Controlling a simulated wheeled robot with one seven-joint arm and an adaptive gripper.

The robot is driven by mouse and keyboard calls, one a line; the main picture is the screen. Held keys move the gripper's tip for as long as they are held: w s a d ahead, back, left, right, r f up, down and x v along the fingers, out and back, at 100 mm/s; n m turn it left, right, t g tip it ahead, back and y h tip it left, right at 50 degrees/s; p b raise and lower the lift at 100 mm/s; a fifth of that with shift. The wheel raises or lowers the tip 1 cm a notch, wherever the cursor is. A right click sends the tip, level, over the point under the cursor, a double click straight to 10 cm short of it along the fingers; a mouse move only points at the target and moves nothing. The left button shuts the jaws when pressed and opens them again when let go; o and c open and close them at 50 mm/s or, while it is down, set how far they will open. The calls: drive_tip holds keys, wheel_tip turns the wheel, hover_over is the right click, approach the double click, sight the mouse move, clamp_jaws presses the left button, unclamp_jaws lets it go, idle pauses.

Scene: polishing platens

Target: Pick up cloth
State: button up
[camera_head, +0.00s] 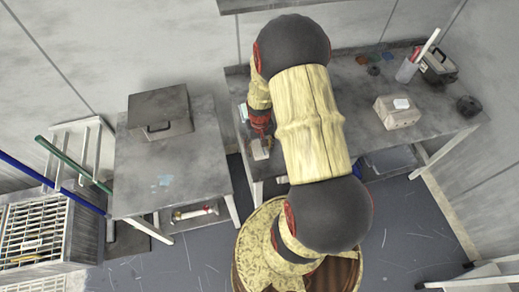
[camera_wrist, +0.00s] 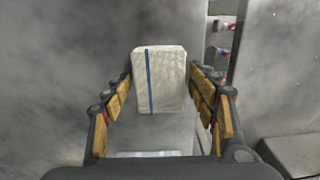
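The cloth is a pale, folded, block-like pad with a blue stripe near its left side, in the wrist view (camera_wrist: 168,82). It lies on the grey bench top, between the tips of my gripper (camera_wrist: 159,80). The fingers are spread on both sides, with a narrow gap showing at each; contact cannot be made out. In the head view my gripper (camera_head: 260,125) is low over the left end of the long bench, with the pale cloth (camera_head: 260,150) just below it.
The long bench (camera_head: 405,148) carries a grey-beige box (camera_head: 397,111), a dark toolbox (camera_head: 437,67) and a white container (camera_head: 407,70) at right. A separate table (camera_head: 185,165) with a dark case (camera_head: 160,112) stands left, across a narrow gap. A pale object (camera_wrist: 148,154) shows low in the wrist view.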

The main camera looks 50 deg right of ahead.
drive_tip(key=c, duration=1)
drive_tip(key=shift+r, duration=0.15)
drive_tip(key=shift+r, duration=0.3)
drive_tip(key=s+r+p, duration=0.1)
drive_tip(key=r, duration=0.1)
drive_tip(key=s+a+r, duration=0.1)
drive_tip(key=r, duration=0.2)
drive_tip(key=s+a+r+p, duration=0.1)
drive_tip(key=r, duration=0.1)
drive_tip(key=shift+s+r+p, duration=0.2)
drive_tip(key=shift+p, duration=0.1)
drive_tip(key=s+a+r, duration=0.1)
drive_tip(key=s, duration=0.2)
drive_tip(key=s+a+r+p, duration=0.1)
drive_tip(key=s+a+r, duration=0.1)
drive_tip(key=s+a+r+p, duration=0.1)
drive_tip(key=s+a, duration=0.1)
drive_tip(key=s, duration=0.1)
drive_tip(key=shift+s+a+r, duration=0.15)
drive_tip(key=shift+s+r, duration=0.15)
drive_tip(key=shift+r, duration=0.05)
